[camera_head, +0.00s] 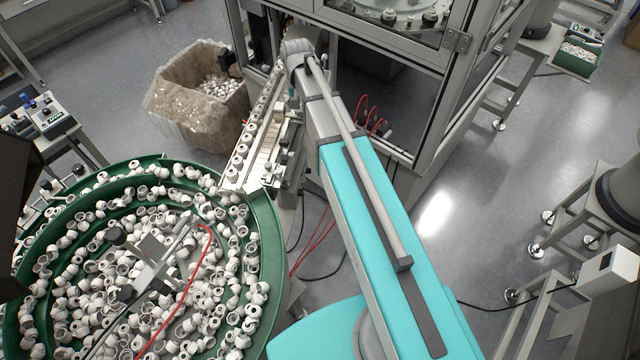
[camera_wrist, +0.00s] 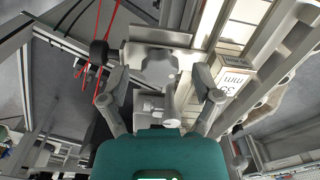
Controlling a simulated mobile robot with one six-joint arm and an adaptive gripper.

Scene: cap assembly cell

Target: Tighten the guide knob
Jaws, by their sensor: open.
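A grey lobed knob (camera_wrist: 159,67), which looks like the guide knob, shows in the wrist view near the top middle, in front of a metal bracket. My gripper (camera_wrist: 161,79) is open, with one finger on each side of the knob. A gap shows between each finger and the knob, so I see no contact. The gripper is empty. In the head view my arm reaches toward the guide rail (camera_head: 265,148), and its end hides the gripper. I cannot make out the knob there.
A green bowl (camera_head: 268,240) full of white caps stands at left, feeding onto the rail. A bag-lined bin (camera_head: 172,103) stands behind the rail. A framed machine (camera_head: 436,110) stands close to my arm's right. Red tubes (camera_wrist: 105,45) run left of the knob.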

